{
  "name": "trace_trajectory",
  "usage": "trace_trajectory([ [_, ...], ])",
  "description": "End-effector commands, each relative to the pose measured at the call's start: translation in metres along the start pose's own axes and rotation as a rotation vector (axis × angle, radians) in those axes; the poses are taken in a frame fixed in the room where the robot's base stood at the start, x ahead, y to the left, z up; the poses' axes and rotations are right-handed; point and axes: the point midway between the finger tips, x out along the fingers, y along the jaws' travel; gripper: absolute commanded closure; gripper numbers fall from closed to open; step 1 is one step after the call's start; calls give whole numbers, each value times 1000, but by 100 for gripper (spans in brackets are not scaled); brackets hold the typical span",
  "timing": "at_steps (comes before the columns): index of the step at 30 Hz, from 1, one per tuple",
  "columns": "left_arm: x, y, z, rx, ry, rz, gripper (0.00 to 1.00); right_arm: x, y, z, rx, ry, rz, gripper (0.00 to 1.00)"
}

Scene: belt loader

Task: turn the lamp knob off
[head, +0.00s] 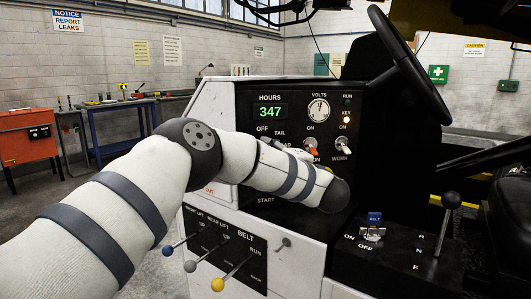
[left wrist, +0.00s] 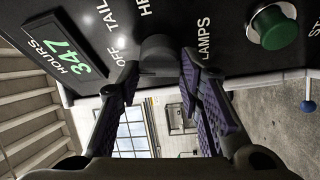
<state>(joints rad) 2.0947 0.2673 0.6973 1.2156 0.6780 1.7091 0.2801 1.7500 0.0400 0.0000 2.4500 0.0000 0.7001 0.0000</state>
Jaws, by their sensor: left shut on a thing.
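The lamp knob (left wrist: 158,50) is a dark round knob on the black control panel, with the words OFF, TAIL and LAMPS printed around it in the left wrist view. My left gripper (left wrist: 160,63) is shut on it, one purple-padded finger on each side. Which mark the knob points to cannot be told. In the head view my left arm crosses the panel (head: 259,91) and hides the knob and most of the gripper; the OFF and TAIL labels show above it. My right gripper is not in view.
A green button (left wrist: 274,27) lies beside the LAMPS label. Red-tipped (head: 311,146) and white (head: 344,146) toggle switches stand right of my arm. The steering wheel (head: 399,50) is at upper right.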

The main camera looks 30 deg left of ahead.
Motion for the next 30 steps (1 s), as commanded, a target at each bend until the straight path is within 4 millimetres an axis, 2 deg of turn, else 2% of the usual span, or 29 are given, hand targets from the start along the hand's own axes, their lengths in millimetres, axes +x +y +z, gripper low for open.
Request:
trace_trajectory([
  [12,0,1,1,-189,-3,-79,95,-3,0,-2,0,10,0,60],
  [30,0,1,1,-227,-3,-94,95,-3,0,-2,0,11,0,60],
])
